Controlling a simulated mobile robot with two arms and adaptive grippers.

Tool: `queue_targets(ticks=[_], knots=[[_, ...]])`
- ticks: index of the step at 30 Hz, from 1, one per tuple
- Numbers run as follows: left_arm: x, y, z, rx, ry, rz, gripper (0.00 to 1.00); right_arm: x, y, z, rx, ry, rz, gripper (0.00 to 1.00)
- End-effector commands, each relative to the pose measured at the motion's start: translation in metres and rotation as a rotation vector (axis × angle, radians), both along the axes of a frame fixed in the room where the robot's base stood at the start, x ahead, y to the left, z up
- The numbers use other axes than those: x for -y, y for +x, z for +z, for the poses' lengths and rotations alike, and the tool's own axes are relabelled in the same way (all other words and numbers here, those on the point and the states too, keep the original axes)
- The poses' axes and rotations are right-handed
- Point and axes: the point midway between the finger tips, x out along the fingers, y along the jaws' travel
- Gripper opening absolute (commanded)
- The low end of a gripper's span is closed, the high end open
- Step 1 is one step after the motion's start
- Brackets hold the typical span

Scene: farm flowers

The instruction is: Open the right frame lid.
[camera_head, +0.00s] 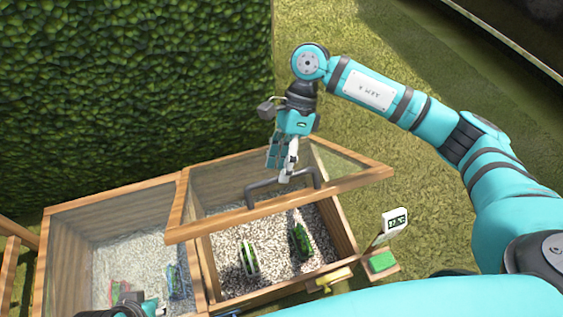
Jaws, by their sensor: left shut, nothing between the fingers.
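The right frame lid (225,221) is a clear pane in a wooden rim. It is tilted up, its front edge raised above the right cold frame (345,225). A dark grey bar handle (265,185) stands on its front rim. My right gripper (286,174) reaches down from above with its fingers at the middle of the handle and appears shut on it; the fingertips are partly hard to make out. My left gripper (132,299) is shut and empty at the bottom left, over the left cold frame's front, partly cut off by the picture edge.
The left cold frame (60,262) has its own clear cover and gravel inside. Two green-and-white packets (249,259) stand on the right frame's gravel. A white display (395,221), a green block (382,262) and a yellow tool (330,280) are at its front right. A hedge (130,90) rises behind.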

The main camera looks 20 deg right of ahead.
Motion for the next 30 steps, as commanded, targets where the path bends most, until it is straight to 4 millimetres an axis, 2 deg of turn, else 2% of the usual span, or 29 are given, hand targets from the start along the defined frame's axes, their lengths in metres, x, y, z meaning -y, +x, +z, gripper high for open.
queue_targets(ticks=[5, 18, 24, 30], knots=[[0.000, 0.000, 0.000, 0.000, 0.000, 0.000, 0.00, 0.006, 0.008, 0.014, 0.006, 0.000, -0.003, 0.38], [0.000, 0.000, 0.000, 0.000, 0.000, 0.000, 0.00, 0.038, 0.037, 0.089, 0.003, -0.001, -0.002, 0.38], [0.000, 0.000, 0.000, 0.000, 0.000, 0.000, 0.00, 0.044, 0.042, 0.102, 0.001, 0.000, 0.001, 0.38], [0.000, 0.000, 0.000, 0.000, 0.000, 0.000, 0.00, 0.044, 0.043, 0.103, 0.000, 0.000, 0.001, 0.38]])
